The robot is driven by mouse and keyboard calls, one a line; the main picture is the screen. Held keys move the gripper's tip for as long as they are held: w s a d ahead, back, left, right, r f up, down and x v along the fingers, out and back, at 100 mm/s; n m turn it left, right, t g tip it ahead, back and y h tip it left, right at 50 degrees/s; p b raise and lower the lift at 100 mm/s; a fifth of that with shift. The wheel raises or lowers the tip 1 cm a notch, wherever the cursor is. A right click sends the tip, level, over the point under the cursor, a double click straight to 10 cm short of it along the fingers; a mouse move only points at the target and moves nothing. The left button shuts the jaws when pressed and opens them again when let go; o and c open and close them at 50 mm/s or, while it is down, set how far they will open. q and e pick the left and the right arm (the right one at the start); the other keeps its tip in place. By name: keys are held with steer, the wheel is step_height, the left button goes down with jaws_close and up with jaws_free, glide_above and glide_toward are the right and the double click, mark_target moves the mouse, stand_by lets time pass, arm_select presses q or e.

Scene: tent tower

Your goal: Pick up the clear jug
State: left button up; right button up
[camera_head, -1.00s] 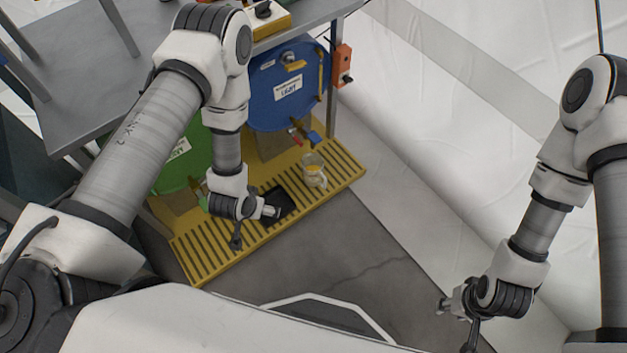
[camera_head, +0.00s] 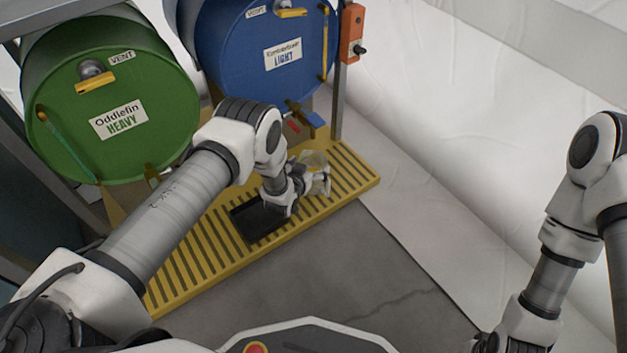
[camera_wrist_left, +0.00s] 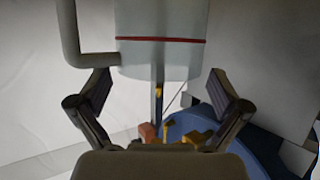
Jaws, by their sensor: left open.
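The clear jug (camera_head: 314,159) stands on the yellow slatted drip tray (camera_head: 352,187) below the blue barrel. My left gripper (camera_head: 316,182) is at the jug and partly hides it in the head view. In the left wrist view the jug (camera_wrist_left: 160,60) shows as a clear cylinder with a red line around it and a handle at its left. The open fingers of the left gripper (camera_wrist_left: 160,92) stand to either side of the jug's end, with gaps showing. The right arm runs out of the head view at the bottom right, its fingers out of sight.
A blue barrel (camera_head: 258,48) labelled Light has a tap (camera_head: 303,117) above the tray, near the jug. A green barrel (camera_head: 105,110) labelled Heavy stands left. A dark rectangular recess (camera_head: 258,224) is in the tray. An orange box (camera_head: 352,34) hangs on a post. Grey floor is clear in front.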

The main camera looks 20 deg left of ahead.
mark_target(312, 163)
arm_select(q)
steer(key=x, duration=0.1)
steer(key=b+x, duration=0.1)
steer(key=x, duration=0.1)
steer(key=shift+f, duration=0.35)
steer(key=shift+w+r, duration=0.1)
steer(key=shift+r, duration=0.1)
steer(key=shift+c, duration=0.4)
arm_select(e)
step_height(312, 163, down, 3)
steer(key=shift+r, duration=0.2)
arm_select(q)
steer(key=c, duration=1.4)
steer(key=shift+c, duration=0.2)
steer(key=shift+r, duration=0.1)
